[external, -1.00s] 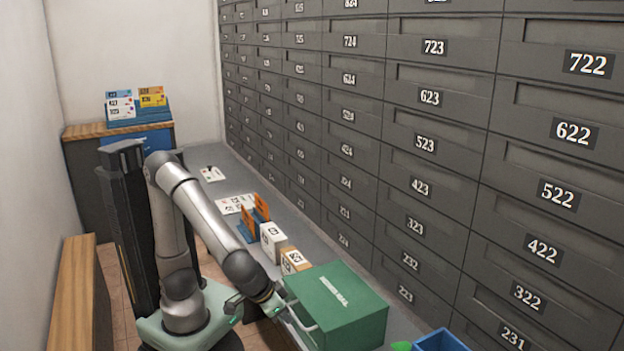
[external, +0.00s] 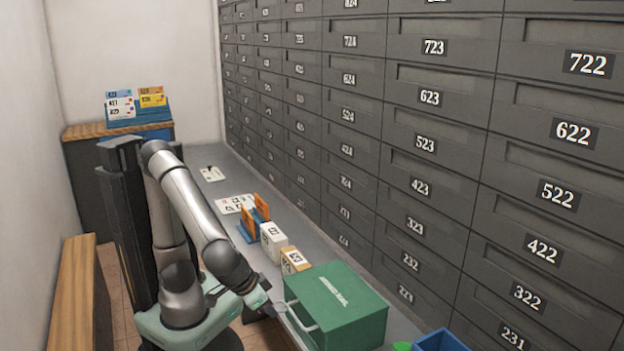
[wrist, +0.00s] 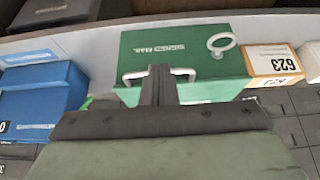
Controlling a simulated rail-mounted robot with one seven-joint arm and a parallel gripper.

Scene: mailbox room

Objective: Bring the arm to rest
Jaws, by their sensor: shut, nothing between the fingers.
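My gripper (external: 274,309) is low beside the left side of the green box (external: 345,305) in the external view, in front of the shelf. In the wrist view my gripper (wrist: 159,84) shows as a dark narrow pair of fingers closed together, with nothing between them. The green box (wrist: 200,50) lies beyond the fingers there, with a white handle and a white ring on it. My gripper appears apart from the box and its handle. The fingertips are small and partly unclear in the external view.
A grey shelf (external: 228,180) runs below the numbered mailboxes (external: 420,100). It bears boxed parcels (external: 273,240), an orange and blue rack (external: 254,222) and cards. A blue bin (external: 440,341) stands at the near end. A wooden bench (external: 75,290) is at the left.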

